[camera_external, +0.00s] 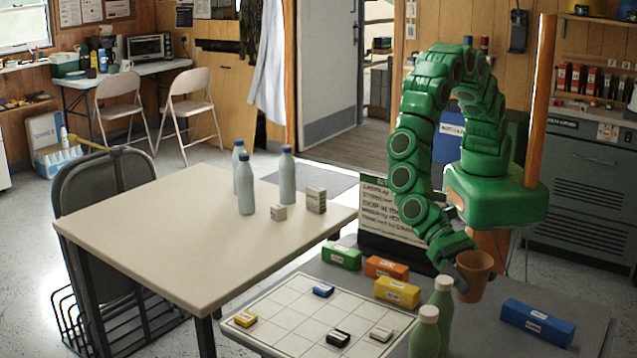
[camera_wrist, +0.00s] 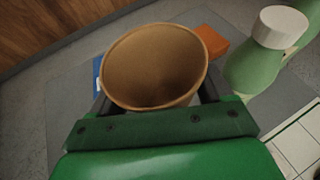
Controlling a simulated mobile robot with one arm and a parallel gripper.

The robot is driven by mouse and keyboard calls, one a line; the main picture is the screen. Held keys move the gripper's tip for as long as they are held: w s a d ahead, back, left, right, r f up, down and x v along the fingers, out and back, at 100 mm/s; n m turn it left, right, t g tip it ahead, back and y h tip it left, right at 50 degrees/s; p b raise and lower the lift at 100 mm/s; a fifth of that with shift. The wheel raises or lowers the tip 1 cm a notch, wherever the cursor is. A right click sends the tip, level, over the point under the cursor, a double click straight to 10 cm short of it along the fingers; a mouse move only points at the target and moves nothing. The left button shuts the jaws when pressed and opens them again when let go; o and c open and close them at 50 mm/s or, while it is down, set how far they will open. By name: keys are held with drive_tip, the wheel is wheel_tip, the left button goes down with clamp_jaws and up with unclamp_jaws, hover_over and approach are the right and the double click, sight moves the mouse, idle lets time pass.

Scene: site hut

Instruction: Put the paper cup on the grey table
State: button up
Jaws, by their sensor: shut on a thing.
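The brown paper cup (camera_external: 476,276) is held upright, a little tilted, over the grey table (camera_external: 485,332). My gripper (camera_external: 460,268) is shut on the cup's side. In the wrist view the cup (camera_wrist: 155,65) fills the space between the fingers, its open mouth facing the camera. The grey table (camera_wrist: 65,120) shows below and around it. The cup's base is hidden in the wrist view, and I cannot tell how far it is above the table.
Two green bottles (camera_external: 436,315) stand close to the cup. A blue block (camera_external: 537,322) lies to its right; green, orange and yellow blocks (camera_external: 397,291) lie left. A white grid board (camera_external: 300,318) covers the table's left part. A beige table (camera_external: 190,240) with bottles stands beyond.

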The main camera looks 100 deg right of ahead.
drive_tip(key=shift+s+a+f, duration=0.1)
drive_tip(key=shift+s+f, duration=0.05)
drive_tip(key=shift+s, duration=0.2)
drive_tip(key=shift+s+f, duration=0.1)
drive_tip(key=shift+f, duration=4.8)
drive_tip(key=shift+f, duration=0.15)
drive_tip(key=o, duration=0.9)
drive_tip(key=shift+w+d+r, duration=0.2)
drive_tip(key=shift+r, duration=0.05)
drive_tip(key=v, duration=1.1)
drive_tip(key=shift+w+d, duration=0.1)
drive_tip(key=shift+d, duration=0.05)
